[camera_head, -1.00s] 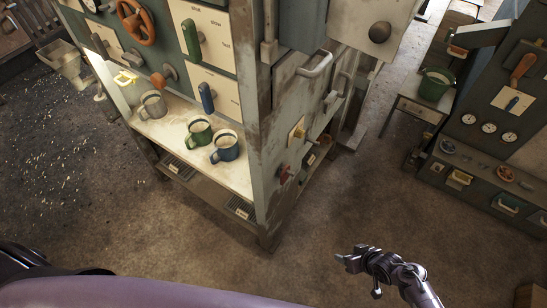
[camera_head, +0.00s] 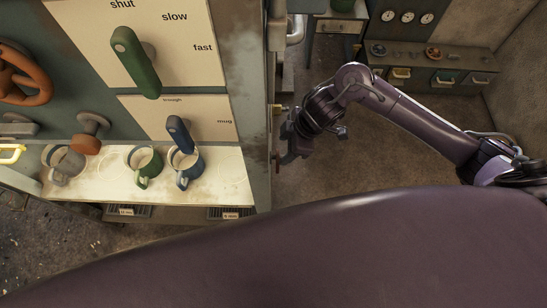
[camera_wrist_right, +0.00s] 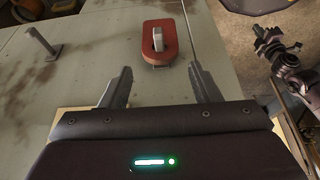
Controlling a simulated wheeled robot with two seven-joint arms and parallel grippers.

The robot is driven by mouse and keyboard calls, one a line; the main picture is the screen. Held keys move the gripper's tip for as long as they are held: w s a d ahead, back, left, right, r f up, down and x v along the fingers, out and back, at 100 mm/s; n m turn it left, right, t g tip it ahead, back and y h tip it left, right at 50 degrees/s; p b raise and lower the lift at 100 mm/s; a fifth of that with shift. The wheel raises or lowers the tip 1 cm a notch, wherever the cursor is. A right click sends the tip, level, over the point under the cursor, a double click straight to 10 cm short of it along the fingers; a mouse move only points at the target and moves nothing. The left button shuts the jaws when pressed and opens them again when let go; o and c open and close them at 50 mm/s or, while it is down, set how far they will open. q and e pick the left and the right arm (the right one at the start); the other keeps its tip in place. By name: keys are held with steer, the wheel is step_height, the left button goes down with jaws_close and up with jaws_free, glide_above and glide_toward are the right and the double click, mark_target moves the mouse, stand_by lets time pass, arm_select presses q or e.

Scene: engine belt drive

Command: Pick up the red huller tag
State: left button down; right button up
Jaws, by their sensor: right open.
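The red huller tag (camera_wrist_right: 172,57) is a rounded plate with a slot, hung around a pale grey peg on a worn grey-green panel in the right wrist view. My right gripper (camera_wrist_right: 162,86) is open and empty, its two fingers apart and just short of the tag, which lies ahead between their lines. In the head view the right gripper (camera_head: 291,149) is beside the right side of the cabinet, and the tag cannot be made out clearly there. A jointed dark arm end at the right of the right wrist view looks like my left arm; its jaws are too small to tell.
A grey peg or handle (camera_wrist_right: 40,42) stands out from the panel, left of the tag. The cabinet (camera_head: 259,100) fills the left of the head view, with grey, green (camera_head: 145,163) and blue (camera_head: 184,166) mugs on its shelf. Open floor (camera_head: 400,130) lies to its right.

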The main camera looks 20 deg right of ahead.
mark_target(278, 154)
steer(key=x, duration=0.5)
steer(key=shift+a+f, duration=0.1)
steer(key=shift+f, duration=0.2)
steer(key=shift+c, duration=0.2)
steer(key=c, duration=0.7)
